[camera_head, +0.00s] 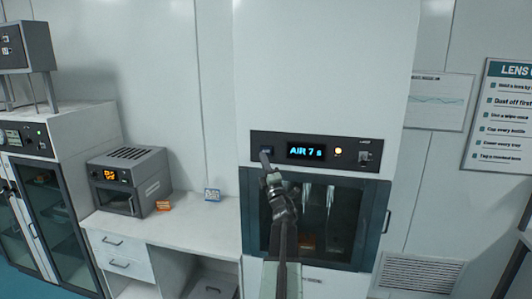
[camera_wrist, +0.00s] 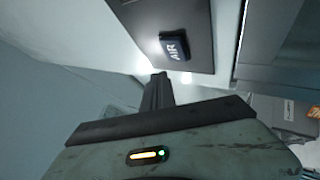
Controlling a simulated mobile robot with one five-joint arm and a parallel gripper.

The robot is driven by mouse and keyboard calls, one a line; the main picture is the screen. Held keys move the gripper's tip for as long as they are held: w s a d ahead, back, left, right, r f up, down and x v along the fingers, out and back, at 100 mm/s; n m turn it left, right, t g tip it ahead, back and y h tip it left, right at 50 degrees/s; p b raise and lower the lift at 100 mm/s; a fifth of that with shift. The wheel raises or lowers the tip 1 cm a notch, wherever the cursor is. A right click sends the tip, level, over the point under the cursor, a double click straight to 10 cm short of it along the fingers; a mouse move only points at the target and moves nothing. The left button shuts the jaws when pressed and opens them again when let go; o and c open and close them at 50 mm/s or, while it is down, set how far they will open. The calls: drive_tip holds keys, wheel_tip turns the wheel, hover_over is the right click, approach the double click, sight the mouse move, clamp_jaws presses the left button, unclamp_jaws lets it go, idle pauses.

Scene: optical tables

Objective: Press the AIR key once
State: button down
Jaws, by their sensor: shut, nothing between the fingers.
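The AIR key (camera_wrist: 174,46) is a small dark key with white letters on a dark panel in the wrist view. In the head view the key (camera_head: 266,151) sits at the left end of the black control panel (camera_head: 300,165). The panel's display (camera_head: 306,151) reads "AIR 7 s", and a yellow light glows to its right.
A glass-doored cabinet (camera_head: 380,215) lies under the panel, behind my arm. To the left, a bench (camera_head: 190,232) holds a small oven-like device (camera_head: 130,180), an orange item (camera_head: 163,206) and a small card (camera_head: 212,195). A wall poster (camera_head: 500,120) hangs at the right.

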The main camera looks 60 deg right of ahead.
drive_tip(key=a, duration=0.1)
drive_tip(key=s+a, duration=0.1)
drive_tip(key=shift+a, duration=0.3)
drive_tip(key=shift+w, duration=0.1)
idle(0.4)
